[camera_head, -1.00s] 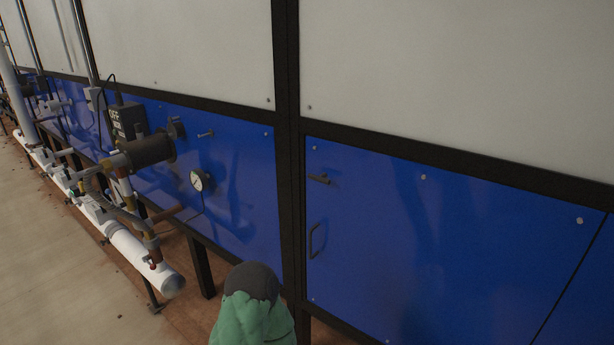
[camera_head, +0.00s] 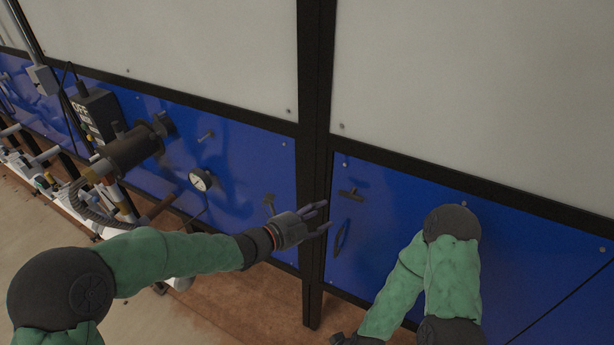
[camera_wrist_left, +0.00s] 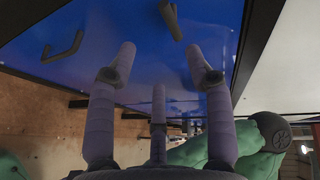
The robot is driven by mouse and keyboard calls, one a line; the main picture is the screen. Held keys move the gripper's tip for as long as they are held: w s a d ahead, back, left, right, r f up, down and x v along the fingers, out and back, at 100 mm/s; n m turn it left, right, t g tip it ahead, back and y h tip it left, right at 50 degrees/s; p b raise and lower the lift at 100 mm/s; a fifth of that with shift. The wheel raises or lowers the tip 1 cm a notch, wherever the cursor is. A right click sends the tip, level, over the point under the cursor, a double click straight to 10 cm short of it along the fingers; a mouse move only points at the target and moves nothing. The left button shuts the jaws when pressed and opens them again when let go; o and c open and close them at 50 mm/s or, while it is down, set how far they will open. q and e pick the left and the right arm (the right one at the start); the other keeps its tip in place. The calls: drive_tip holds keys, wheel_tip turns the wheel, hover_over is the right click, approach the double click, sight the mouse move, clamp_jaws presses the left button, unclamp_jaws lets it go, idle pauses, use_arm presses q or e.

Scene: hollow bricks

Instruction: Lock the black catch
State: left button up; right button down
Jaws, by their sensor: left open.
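The black catch (camera_head: 351,193) is a small T-shaped handle at the upper left of the blue panel (camera_head: 400,225), right of the black post. Its bar looks roughly level. It also shows at the top of the left wrist view (camera_wrist_left: 172,18). My left gripper (camera_head: 322,217) is open and empty in front of the post, below and left of the catch in the head view. In the wrist view, its spread fingers (camera_wrist_left: 162,50) point toward the panel, apart from the catch. My right arm bends down to the bottom edge, where only a dark wrist part shows.
A black pull handle (camera_head: 341,238) sits on the panel below the catch, close to my left fingers.

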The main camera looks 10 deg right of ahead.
use_arm(q)
drive_tip(key=r+x, duration=0.2)
drive_tip(key=x, duration=0.8)
drive_tip(key=shift+w+d+f+m, duration=0.2)
drive_tip(key=shift+d+f+m, duration=0.1)
drive_tip(key=shift+d+f, duration=0.1)
clamp_jaws()
